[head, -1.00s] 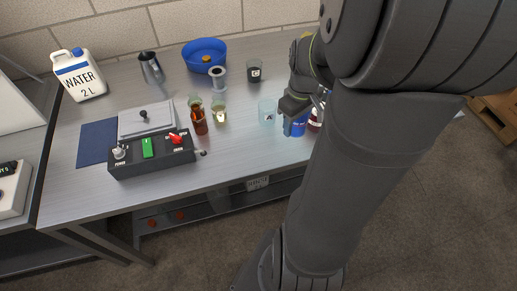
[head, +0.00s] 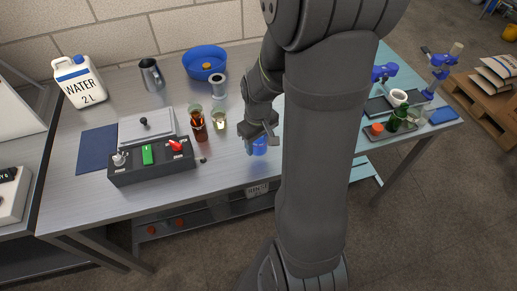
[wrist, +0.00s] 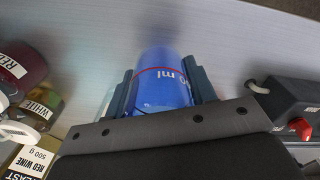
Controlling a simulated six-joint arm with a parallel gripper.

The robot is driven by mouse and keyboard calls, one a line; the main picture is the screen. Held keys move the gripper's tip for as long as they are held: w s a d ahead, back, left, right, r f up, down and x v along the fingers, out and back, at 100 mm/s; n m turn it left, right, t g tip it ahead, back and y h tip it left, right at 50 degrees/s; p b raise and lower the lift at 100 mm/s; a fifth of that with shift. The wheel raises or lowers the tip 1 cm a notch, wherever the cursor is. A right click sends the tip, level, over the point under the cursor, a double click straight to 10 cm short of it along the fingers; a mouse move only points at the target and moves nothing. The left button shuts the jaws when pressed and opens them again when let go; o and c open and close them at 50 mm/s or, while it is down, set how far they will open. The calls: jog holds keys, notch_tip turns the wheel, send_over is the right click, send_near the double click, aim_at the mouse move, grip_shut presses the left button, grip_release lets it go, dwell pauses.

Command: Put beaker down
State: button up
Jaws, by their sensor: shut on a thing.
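The beaker (wrist: 160,88) is blue, with white "ml" lettering and a red line around it. My gripper (wrist: 163,98) is shut on it, with one jaw at each side. In the head view the beaker (head: 259,147) shows just below my gripper (head: 257,130), over the front part of the steel table (head: 225,173). A faint bluish reflection lies on the table below it. I cannot tell exactly how large the gap to the table is. My arm hides the table area behind and to the right.
Bare table lies in front.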

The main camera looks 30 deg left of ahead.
aim_at(258, 150)
jog(key=shift+f, duration=1.9)
jog(key=shift+f, duration=0.1)
jog(key=o, duration=1)
jog(key=shift+c, duration=0.2)
notch_tip(258, 150, up, 12)
